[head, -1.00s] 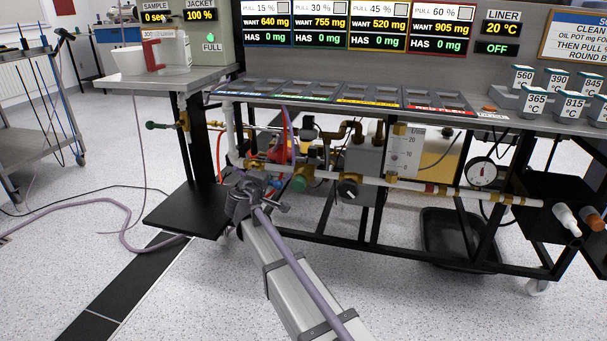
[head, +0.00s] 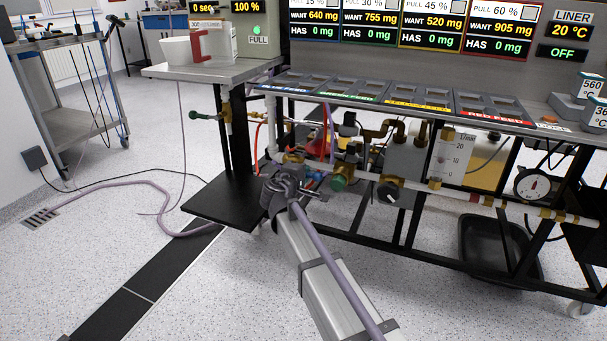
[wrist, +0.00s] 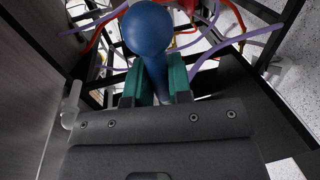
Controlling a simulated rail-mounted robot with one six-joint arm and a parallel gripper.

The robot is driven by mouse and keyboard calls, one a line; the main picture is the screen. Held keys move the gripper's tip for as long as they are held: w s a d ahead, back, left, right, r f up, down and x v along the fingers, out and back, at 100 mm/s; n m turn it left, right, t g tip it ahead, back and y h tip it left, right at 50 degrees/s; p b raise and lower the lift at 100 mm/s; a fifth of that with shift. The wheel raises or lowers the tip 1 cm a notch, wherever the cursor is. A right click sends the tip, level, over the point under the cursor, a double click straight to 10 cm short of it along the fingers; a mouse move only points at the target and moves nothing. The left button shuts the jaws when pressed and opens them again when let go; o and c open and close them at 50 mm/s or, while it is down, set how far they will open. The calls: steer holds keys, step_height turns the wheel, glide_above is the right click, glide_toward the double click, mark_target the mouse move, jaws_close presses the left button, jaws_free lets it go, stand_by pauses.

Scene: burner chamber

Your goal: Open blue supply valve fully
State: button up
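In the wrist view, a blue handle (wrist: 148,27) with a round ball end and a tapering stem stands between the two teal fingers of my gripper (wrist: 155,86). The stem fills the gap between the fingers, with no clear space on either side, so my gripper looks shut on it. The ball end stands clear of the fingers. In the head view, my gripper (head: 283,187) is at the left end of the low pipework under the bench. The fingers and the blue handle cannot be made out there, and the valve body is hidden.
Right of my gripper are a green knob (head: 339,183) and a black knob (head: 388,192) on the pipe. A black shelf (head: 235,200) lies to the left. Purple hoses (wrist: 240,40) and red hoses cross behind the handle. Black frame bars stand close by.

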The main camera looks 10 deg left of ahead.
steer(key=o, duration=0.4)
steer(key=p+v, duration=0.2)
steer(key=v, duration=0.9)
steer(key=shift+w, duration=0.1)
